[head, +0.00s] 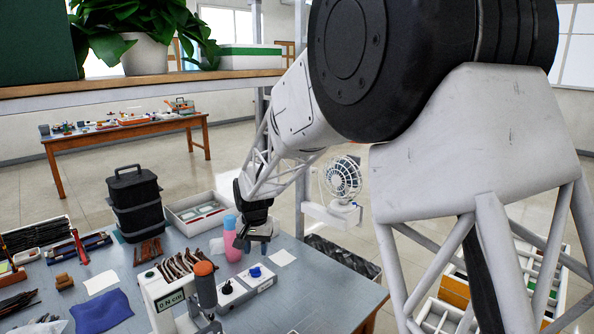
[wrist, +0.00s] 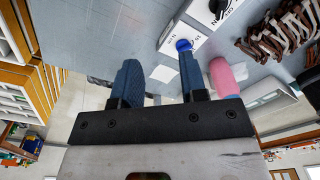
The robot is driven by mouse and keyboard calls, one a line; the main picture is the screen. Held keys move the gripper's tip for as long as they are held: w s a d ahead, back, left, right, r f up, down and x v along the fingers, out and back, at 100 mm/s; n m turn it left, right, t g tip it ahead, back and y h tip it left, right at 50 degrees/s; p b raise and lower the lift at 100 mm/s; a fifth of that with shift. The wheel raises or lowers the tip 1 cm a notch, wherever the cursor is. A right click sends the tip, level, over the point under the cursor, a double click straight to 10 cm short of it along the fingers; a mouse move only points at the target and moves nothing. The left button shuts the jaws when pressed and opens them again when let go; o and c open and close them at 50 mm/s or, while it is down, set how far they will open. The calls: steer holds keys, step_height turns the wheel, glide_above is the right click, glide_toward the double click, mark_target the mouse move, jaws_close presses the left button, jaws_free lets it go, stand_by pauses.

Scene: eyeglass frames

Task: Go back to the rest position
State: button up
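My gripper (head: 258,238) hangs over the back right part of the grey-blue table (head: 335,300), beside a pink bottle with a blue cap (head: 231,240). In the wrist view my gripper (wrist: 157,75) has its two blue fingers well apart, with nothing between them. A white switch box (head: 243,288) with a black knob (head: 227,287) and a blue knob (head: 255,272) stands in front of it. In the wrist view the blue knob (wrist: 183,44) appears close to the right finger's tip; I cannot tell the exact gap. Brown eyeglass frames (head: 183,264) lie left of the box.
A torque meter (head: 168,304) with an orange-topped post (head: 205,285) stands at the front. A black case (head: 135,205) and a white tray (head: 197,212) are behind. A shelf (head: 130,86) with a plant overhangs the left. A white fan (head: 343,180) stands beyond the table.

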steer(key=s+d+r+t, duration=0.1)
steer(key=s+d+r, duration=0.5)
steer(key=s+d, duration=0.3)
steer(key=s+d+r, duration=0.6)
steer(key=s+d, duration=0.2)
steer(key=d, duration=0.2)
steer(key=s+d, duration=0.3)
steer(key=s, duration=0.5)
steer(key=s+d, duration=0.4)
steer(key=s, duration=0.5)
steer(key=s+d+t, duration=0.1)
steer(key=s+d, duration=0.3)
steer(key=s, duration=0.4)
steer(key=shift+s+d+f+n, duration=0.25)
steer(key=shift+n, duration=0.15)
